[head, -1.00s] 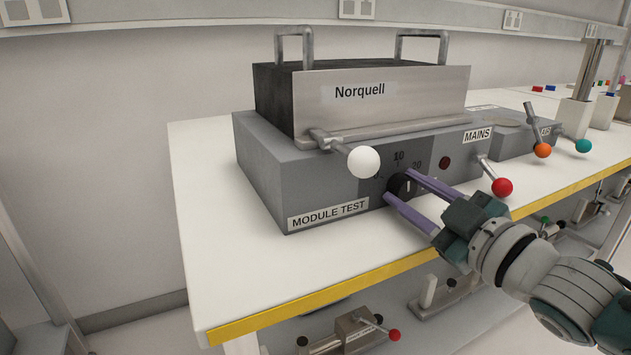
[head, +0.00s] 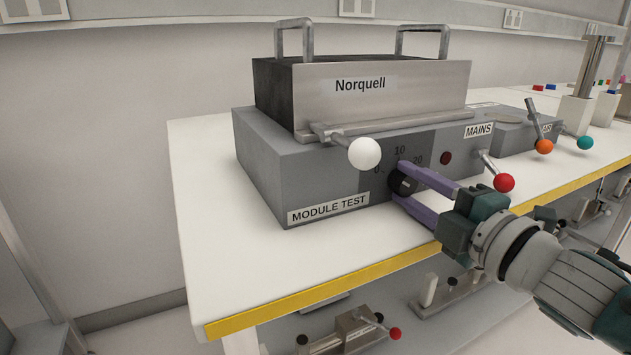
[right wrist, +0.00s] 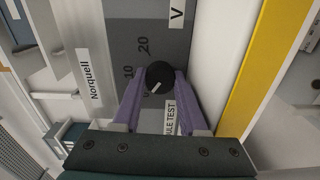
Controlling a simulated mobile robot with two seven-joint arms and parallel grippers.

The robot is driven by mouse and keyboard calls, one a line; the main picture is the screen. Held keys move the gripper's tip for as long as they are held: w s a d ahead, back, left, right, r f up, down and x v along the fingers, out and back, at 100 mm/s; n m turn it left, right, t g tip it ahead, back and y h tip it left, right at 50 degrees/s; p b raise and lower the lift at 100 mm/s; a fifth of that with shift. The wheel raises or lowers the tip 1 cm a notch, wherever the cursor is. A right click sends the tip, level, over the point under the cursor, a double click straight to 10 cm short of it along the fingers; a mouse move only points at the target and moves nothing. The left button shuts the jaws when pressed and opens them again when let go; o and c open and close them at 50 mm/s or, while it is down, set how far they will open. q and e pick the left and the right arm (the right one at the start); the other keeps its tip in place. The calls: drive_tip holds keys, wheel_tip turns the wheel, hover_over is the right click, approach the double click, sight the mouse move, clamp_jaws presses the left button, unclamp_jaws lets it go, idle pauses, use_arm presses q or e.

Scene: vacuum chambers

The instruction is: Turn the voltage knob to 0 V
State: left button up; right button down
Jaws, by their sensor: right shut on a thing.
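The voltage knob (head: 402,181) is a small black round knob on the front of the grey MODULE TEST unit (head: 260,166). Its dial marks 0, 10 and 20 show around it in the head view. My right gripper (head: 402,182) is shut on the knob, its purple fingers on either side. In the right wrist view the knob (right wrist: 160,77) sits between the fingertips and carries a short, slanted white mark. The exact dial value it points to is hard to tell. My left gripper is not in view.
A white ball lever (head: 364,154) stands out left of the knob. A red ball lever (head: 504,183) sits close to the right gripper. A red button (head: 446,158) is above the fingers. The white bench top (head: 240,268) is clear in front and left of the unit.

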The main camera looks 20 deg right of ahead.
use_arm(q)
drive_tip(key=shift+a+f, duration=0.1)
use_arm(e)
drive_tip(key=shift+n, duration=0.5)
drive_tip(key=shift+c, duration=2.3)
unclamp_jaws()
drive_tip(key=shift+f, duration=0.1)
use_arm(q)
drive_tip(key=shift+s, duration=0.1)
use_arm(e)
drive_tip(key=shift+s+d, duration=0.1)
drive_tip(key=shift+s, duration=0.1)
